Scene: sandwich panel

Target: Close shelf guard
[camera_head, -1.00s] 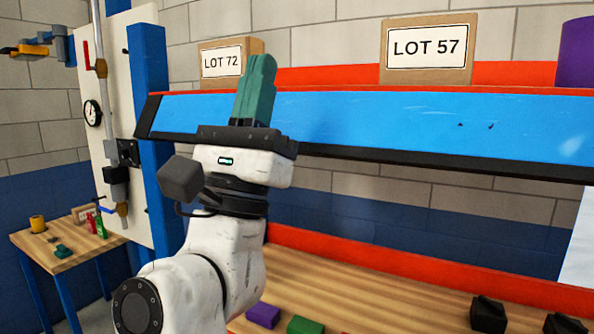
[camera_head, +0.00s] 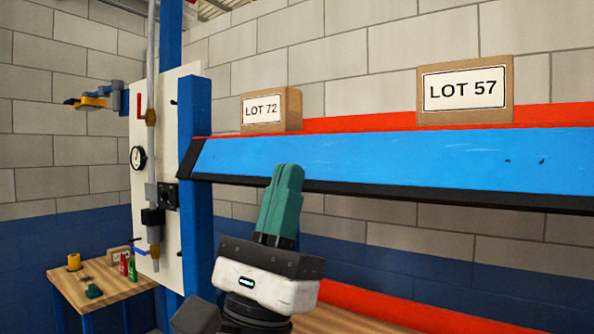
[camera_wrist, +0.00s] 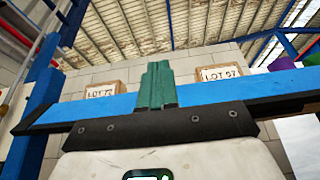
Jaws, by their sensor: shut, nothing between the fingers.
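The shelf guard (camera_head: 400,166) is a long blue panel with black edging along the front of the upper shelf. It tilts, its blue face showing to the head camera. My gripper (camera_head: 289,170) has teal fingers that are shut and empty, pointing up. In the head view the fingertips overlap the guard's lower black edge near its left end; I cannot tell whether they touch it. In the wrist view, the gripper (camera_wrist: 157,68) stands in front of the guard (camera_wrist: 95,107), its tips reaching above the guard's top edge in the picture.
Boxes marked LOT 72 (camera_head: 271,110) and LOT 57 (camera_head: 465,90) stand on the upper shelf behind the guard. A blue post (camera_head: 195,230) rises at the shelf's left end. A side table (camera_head: 100,283) with small items stands at left. A red rail (camera_head: 370,306) runs below.

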